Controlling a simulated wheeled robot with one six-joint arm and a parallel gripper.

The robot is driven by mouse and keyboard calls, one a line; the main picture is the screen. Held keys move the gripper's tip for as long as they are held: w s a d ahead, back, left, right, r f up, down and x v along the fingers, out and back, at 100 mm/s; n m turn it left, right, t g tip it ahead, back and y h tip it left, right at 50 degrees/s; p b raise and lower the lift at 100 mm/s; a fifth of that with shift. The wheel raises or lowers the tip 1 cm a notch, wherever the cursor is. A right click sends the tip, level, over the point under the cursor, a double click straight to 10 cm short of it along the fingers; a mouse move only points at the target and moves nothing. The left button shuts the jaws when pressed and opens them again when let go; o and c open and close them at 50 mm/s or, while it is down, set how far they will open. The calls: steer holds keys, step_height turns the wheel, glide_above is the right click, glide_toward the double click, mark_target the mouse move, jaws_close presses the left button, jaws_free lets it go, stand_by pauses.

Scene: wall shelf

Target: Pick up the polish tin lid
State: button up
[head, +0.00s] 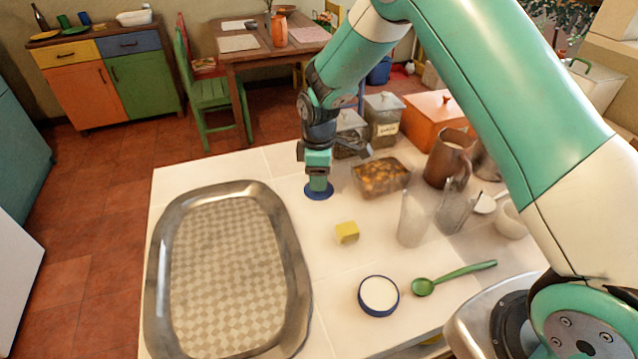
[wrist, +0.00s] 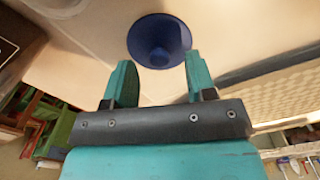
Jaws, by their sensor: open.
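The polish tin lid (head: 317,194) looks like a small dark blue disc lying on the pale worktop (head: 235,168), near its far edge. My gripper (head: 318,183) is right above it, pointing down, and hides part of it. In the wrist view the blue lid (wrist: 159,32) shows beyond and between the fingertips of my gripper (wrist: 161,75). The fingers are apart with nothing between them. I cannot tell whether a fingertip touches the lid. A round blue-rimmed tin with a white top (head: 379,295) sits nearer the front.
A large metal tray (head: 298,290) fills the left of the worktop. A yellow block (head: 347,232), a clear glass (head: 412,220) and a green spoon (head: 455,278) lie to the right. A box of brown food (head: 381,178) and a brown jug (head: 446,160) stand right of my gripper.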

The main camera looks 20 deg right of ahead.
steer(key=shift+f, duration=0.9)
steer(key=shift+c, duration=0.5)
jaws_close()
